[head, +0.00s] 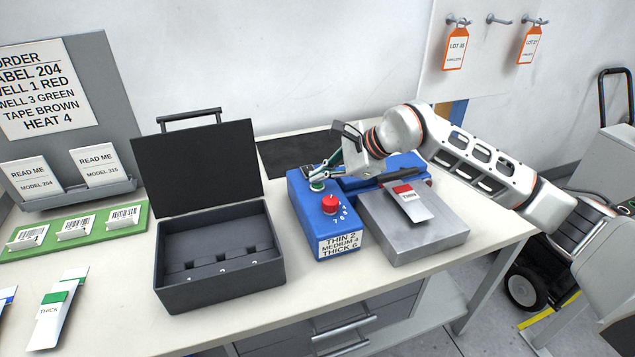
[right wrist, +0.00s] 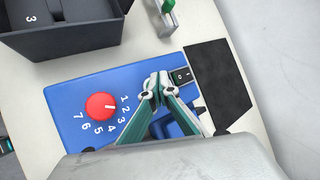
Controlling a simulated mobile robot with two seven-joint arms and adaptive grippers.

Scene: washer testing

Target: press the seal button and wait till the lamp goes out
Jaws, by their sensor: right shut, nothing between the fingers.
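The blue sealer (head: 344,243) stands on the table with a red numbered knob (head: 330,204) on its top. In the right wrist view the knob (right wrist: 101,106) has its white mark toward about 2. My right gripper (head: 317,178) is shut and empty, its fingertips pointing down at the sealer top behind the knob. A small green round part (head: 317,187) shows at the tips; I cannot tell whether it is the button or the lamp, or whether the tips touch it. In the right wrist view the fingertips (right wrist: 155,84) hide the spot beneath them. A black switch (right wrist: 183,76) lies beside them.
A white pouch with a red band (head: 412,206) lies on the grey metal block (head: 430,243) right of the sealer. An open black case (head: 220,284) stands to the left. A black mat (head: 285,155) lies behind. Thickness settings are printed on the sealer's front label (head: 341,246).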

